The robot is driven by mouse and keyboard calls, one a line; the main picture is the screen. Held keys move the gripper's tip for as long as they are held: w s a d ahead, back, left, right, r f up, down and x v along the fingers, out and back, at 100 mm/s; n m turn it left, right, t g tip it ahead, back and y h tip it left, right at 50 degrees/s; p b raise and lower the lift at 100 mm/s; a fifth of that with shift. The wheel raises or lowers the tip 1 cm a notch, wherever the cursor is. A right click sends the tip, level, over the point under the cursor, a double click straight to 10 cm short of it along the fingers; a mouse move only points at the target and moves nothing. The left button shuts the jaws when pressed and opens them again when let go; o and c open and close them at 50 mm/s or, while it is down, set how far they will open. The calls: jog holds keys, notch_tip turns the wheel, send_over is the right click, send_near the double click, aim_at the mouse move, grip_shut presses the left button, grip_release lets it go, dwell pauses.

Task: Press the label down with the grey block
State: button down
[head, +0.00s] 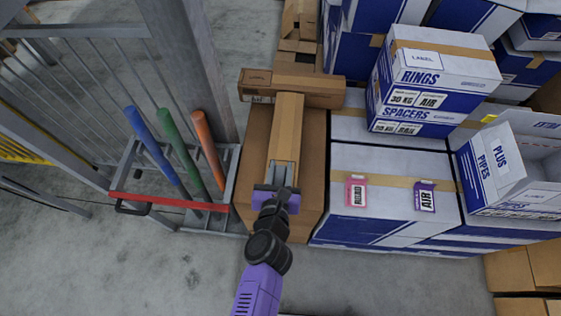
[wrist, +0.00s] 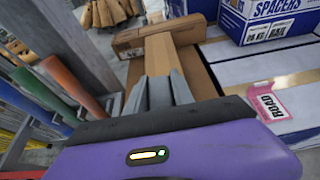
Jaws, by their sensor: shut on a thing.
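My gripper (head: 282,172) is over the near part of a brown carton, left of the white-and-blue boxes. In the wrist view, its grey fingers (wrist: 160,88) are shut on what looks like the grey block (wrist: 160,95). The block is hard to tell from the fingers. A pink ROAD label (head: 357,191) lies on the white-and-blue box to the right of my gripper; it also shows at the right of the wrist view (wrist: 268,103). A purple AIR label (head: 426,197) lies further right on the same box. My gripper is apart from both labels.
The brown carton (head: 255,150) has a long tan strip on top and a flat brown box (head: 325,89) at its far end. Stacked RINGS and SPACERS boxes (head: 437,78) rise at the back right. A cart (head: 165,203) holding coloured tubes stands left.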

jog(key=shift+r+p, duration=1.3)
jog(key=shift+r, duration=0.55)
